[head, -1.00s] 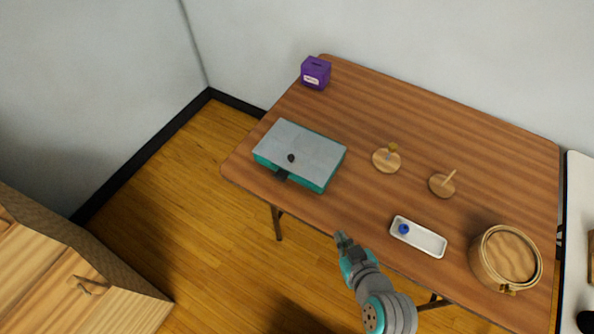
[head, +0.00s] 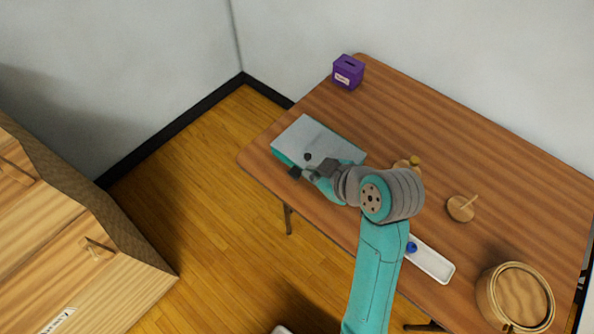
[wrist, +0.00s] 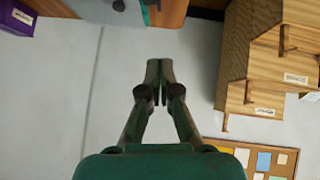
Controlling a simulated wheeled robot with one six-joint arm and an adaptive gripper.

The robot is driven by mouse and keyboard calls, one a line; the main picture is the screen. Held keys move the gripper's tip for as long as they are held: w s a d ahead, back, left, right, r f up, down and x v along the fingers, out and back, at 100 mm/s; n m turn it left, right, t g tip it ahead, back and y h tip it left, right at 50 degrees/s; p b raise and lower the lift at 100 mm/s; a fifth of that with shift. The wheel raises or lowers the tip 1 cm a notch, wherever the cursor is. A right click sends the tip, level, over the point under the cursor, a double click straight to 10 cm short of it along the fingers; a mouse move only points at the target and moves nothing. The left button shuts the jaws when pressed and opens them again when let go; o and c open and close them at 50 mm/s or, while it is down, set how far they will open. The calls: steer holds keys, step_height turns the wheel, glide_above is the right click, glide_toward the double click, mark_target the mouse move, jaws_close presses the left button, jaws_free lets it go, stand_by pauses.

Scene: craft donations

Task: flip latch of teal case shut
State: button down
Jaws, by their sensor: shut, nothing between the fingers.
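The teal case (head: 305,134) lies on the table's left part, with a flat grey lid that looks down. A dark latch tab (head: 295,172) juts from its front edge, and a small black knob sits on the lid (head: 307,156). Whether the latch is fastened I cannot tell. My gripper (head: 314,174) is shut and empty at the case's front edge, just right of the latch; contact is unclear. My arm hides the case's right front corner. In the wrist view my gripper (wrist: 160,70) shows closed fingers, with a teal strip of the case (wrist: 145,12) at the top edge.
A purple box (head: 348,72) stands at the back left. Wooden pieces (head: 461,208) lie mid-table. A white tray (head: 432,262) with a blue item (head: 411,247) and a round wooden container (head: 515,297) are at right. A wooden cabinet (head: 60,240) stands left, across open floor.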

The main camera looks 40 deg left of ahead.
stand_by(0.3)
glide_above(288, 172)
steer(key=s+d, duration=0.1)
steer(key=d, duration=0.2)
step_height(288, 172, down, 7)
step_height(288, 172, down, 3)
steer(key=shift+w+a, duration=0.1)
steer(key=shift+a, duration=0.05)
steer(key=shift+w+f, duration=0.1)
steer(key=shift+f, duration=0.3)
